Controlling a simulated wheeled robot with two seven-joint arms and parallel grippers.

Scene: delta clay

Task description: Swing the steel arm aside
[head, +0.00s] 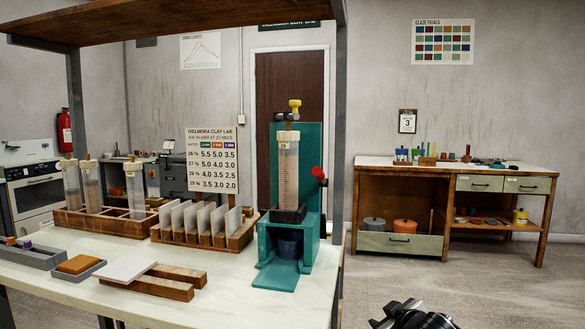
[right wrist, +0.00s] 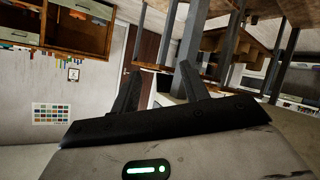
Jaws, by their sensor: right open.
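A teal press-like stand (head: 307,170) stands at the right end of the white bench. It holds a clear graduated cylinder (head: 287,168) upright, with a yellow fitting (head: 295,104) above it. A red knob (head: 318,173) sticks out on its right side. A steel arm is too small to tell for sure at the stand. My right gripper (head: 412,316) shows dark at the bottom edge, low and right of the bench, well apart from the stand. In the right wrist view its two fingers (right wrist: 160,88) are spread with nothing between them. My left gripper is not in view.
The white bench (head: 225,265) also bears a wooden rack of white plates (head: 205,224), a rack of cylinders (head: 100,218) and wooden bars (head: 155,281). A grey post (head: 338,120) rises beside the stand. A wooden workbench (head: 455,205) stands behind, with free floor before it.

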